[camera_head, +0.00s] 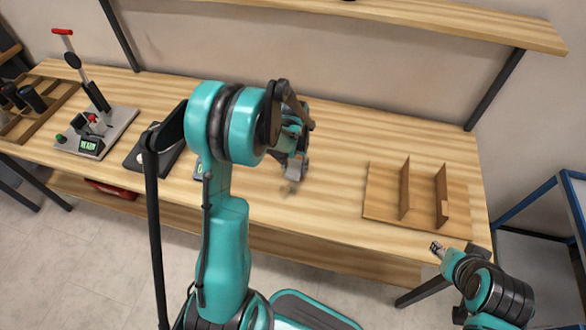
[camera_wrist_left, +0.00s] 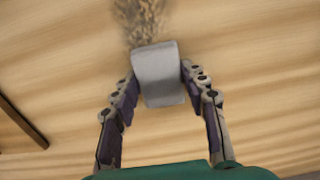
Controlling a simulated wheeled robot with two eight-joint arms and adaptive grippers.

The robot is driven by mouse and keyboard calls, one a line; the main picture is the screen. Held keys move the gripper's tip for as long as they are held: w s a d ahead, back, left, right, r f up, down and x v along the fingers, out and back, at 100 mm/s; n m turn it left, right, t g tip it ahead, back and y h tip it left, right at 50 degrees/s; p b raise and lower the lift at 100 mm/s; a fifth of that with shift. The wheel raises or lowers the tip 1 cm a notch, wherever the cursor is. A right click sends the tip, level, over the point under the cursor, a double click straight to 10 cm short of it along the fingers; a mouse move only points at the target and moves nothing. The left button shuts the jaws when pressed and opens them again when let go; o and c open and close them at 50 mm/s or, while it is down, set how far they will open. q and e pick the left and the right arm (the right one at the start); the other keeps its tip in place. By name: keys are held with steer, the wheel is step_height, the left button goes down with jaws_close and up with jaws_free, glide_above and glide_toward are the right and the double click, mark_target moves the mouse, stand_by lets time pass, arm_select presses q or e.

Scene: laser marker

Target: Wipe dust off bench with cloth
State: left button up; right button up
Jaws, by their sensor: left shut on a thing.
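The cloth shows as a grey-white block-like pad (camera_wrist_left: 157,73) held between the fingers of my left gripper (camera_wrist_left: 157,88) in the left wrist view. In the head view the left gripper (camera_head: 293,160) is over the middle of the wooden bench (camera_head: 335,130), partly hidden by my own arm. A brown, grainy dust patch (camera_wrist_left: 143,20) lies just beyond the cloth in the left wrist view. A small smudge of it (camera_head: 290,187) shows by the gripper in the head view. I cannot tell whether the cloth touches the bench. My right gripper (camera_head: 437,248) is off the bench's front edge at the lower right.
A wooden divided stand (camera_head: 385,195) is at the bench's right. A lever press (camera_head: 95,125) on a grey base and a wooden rack (camera_head: 50,100) are at the left. A dark device (camera_head: 155,150) lies near my left arm. A shelf (camera_head: 430,15) hangs above.

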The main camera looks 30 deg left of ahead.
mark_target(295, 167)
arm_select(q)
steer(key=r, duration=0.1)
steer(key=r+p, duration=0.1)
steer(key=shift+w+a+r, duration=0.1)
steer(key=shift+w+r, duration=0.2)
steer(key=shift+s+r+p, duration=0.25)
steer(key=shift+r+p, duration=0.4)
steer(key=shift+r, duration=0.25)
steer(key=shift+w+r+p, duration=0.15)
steer(key=shift+r+p, duration=0.35)
steer(key=shift+r, duration=0.1)
steer(key=shift+r+p, duration=0.9)
steer(key=shift+r, duration=0.5)
